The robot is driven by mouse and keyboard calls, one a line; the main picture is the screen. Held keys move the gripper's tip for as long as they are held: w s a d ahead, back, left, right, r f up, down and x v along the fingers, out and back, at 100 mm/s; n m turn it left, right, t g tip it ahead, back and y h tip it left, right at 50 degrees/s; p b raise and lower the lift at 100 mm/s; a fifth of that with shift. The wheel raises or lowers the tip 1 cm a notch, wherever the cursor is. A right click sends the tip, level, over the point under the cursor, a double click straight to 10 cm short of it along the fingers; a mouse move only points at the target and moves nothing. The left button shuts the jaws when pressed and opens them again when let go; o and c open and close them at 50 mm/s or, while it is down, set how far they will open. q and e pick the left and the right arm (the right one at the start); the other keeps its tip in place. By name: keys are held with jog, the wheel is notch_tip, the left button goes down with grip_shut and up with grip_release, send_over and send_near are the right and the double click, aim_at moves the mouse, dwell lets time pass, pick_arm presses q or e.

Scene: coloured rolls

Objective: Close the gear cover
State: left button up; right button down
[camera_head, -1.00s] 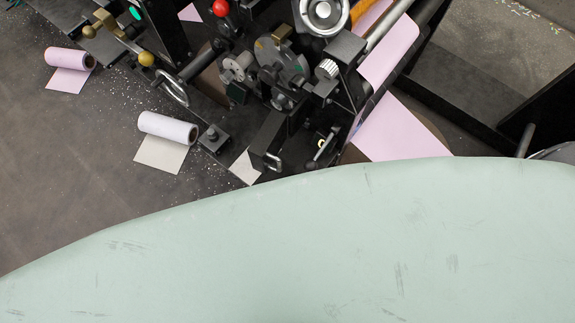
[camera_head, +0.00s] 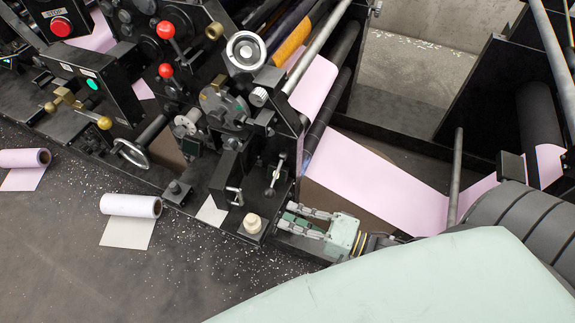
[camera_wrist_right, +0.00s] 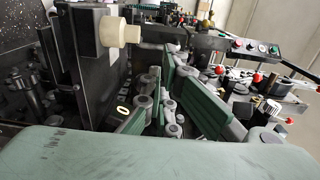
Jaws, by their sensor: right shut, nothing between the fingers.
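A dark panel (camera_head: 224,172) with a small silver handle (camera_head: 235,196) stands out from the front of the machine; it looks like the gear cover, swung open. The gears (camera_head: 222,106) behind it are exposed. My right gripper (camera_head: 287,214) is at the machine's front lower edge, right of the panel and handle and apart from them. Its fingers point left, toward a cream knob (camera_head: 252,222), and hold nothing. In the right wrist view the green-padded fingers (camera_wrist_right: 165,105) fill the middle, with the cream knob (camera_wrist_right: 117,32) at upper left. My left gripper is not in view.
A pink web (camera_head: 375,182) runs along the machine's right side. A silver hand wheel (camera_head: 246,50) and red ball levers (camera_head: 165,30) stand above the gears. A white roll (camera_head: 130,205) and a pink roll (camera_head: 25,158) lie on the dark floor at left.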

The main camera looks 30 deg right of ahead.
jog(key=p+x, duration=0.1)
jog(key=x, duration=1)
jog(key=shift+s, duration=0.1)
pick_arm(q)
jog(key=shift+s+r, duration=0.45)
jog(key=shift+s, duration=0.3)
pick_arm(e)
jog(key=shift+w+a, duration=0.2)
jog(key=shift+w, duration=0.05)
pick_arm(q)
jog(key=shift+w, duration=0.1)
